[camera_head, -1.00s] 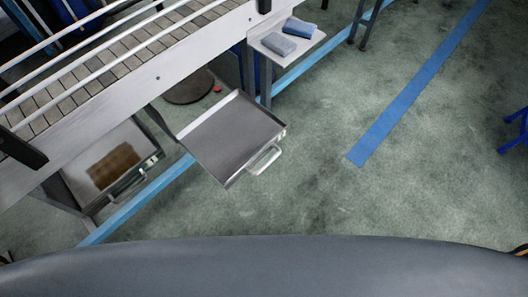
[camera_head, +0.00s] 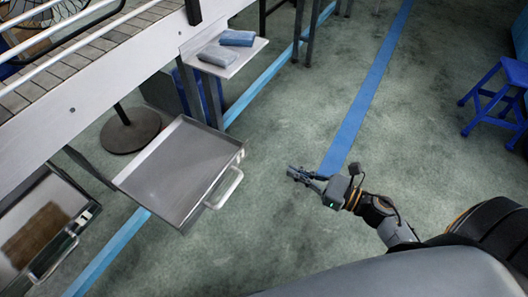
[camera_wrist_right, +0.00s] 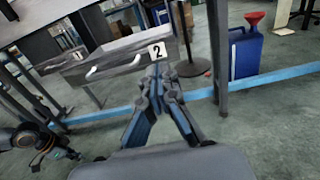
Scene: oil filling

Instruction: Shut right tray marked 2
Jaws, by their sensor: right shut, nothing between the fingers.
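The right tray (camera_head: 175,175) is a grey metal tray, pulled out from under the conveyor. Its inside looks empty in the head view. Its handle (camera_head: 224,188) faces right. In the right wrist view the tray's front (camera_wrist_right: 115,58) bears a white label "2" (camera_wrist_right: 157,50). My right gripper (camera_head: 292,174) is shut and empty. It is out to the right of the handle, apart from it. Its fingers (camera_wrist_right: 158,78) also show in the right wrist view. Part of my left arm shows at the left edge of that view, but its jaws are not clear.
The other tray (camera_head: 85,212), with a brown patch inside, is at the left, its label "1" (camera_wrist_right: 77,56) visible. A blue container (camera_wrist_right: 247,52) with a red funnel and a blue stool (camera_head: 495,95) stand apart. Floor around my gripper is clear.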

